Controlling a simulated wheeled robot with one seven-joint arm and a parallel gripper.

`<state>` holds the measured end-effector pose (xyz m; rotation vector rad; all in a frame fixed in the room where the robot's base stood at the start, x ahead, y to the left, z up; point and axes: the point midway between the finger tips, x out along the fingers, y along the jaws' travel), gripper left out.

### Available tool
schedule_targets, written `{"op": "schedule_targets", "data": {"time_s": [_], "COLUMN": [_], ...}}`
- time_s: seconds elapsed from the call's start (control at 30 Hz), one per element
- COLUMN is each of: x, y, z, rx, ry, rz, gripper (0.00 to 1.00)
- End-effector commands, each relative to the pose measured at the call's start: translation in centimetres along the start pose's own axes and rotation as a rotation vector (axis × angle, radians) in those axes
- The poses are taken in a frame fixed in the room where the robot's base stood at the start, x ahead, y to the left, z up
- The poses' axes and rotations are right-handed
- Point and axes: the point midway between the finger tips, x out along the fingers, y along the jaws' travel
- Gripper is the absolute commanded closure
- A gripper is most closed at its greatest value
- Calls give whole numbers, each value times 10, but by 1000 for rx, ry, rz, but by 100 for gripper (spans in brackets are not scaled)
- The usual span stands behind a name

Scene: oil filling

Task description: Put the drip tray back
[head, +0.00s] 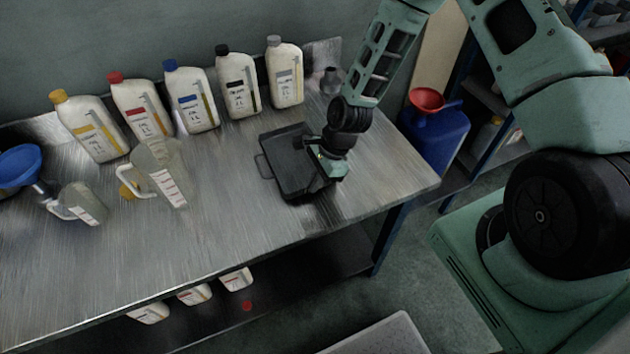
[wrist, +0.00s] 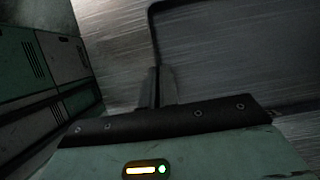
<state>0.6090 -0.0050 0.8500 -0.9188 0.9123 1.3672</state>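The drip tray (head: 281,150) is a black, shallow rectangular tray with a loop handle on its left side. It is at the right part of the metal workbench (head: 225,235); I cannot tell whether it rests flat or is slightly raised. My gripper (head: 325,160) is at the tray's right side and hides part of it. In the wrist view my gripper's fingers (wrist: 158,86) are close together, and the dark edge of the tray (wrist: 154,35) runs into them. They appear shut on it.
Several oil bottles (head: 196,97) line the wall. Clear measuring jugs (head: 160,170) and a blue funnel (head: 20,163) stand left. A blue can (head: 435,140) with a red funnel (head: 427,99) is beyond the bench's right end. Bench space in front of the tray is clear.

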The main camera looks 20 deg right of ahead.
Motion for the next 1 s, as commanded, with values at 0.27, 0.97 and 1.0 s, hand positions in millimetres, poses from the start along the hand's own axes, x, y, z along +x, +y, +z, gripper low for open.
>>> {"op": "schedule_targets", "data": {"time_s": [0.27, 0.97, 1.0], "x": [8, 5, 1], "y": [0, 0, 0], "z": [-4, -4, -4], "rx": [-2, -1, -1], "ry": [0, 1, 1], "rz": [-2, -2, -2], "gripper": [100, 76, 76]}}
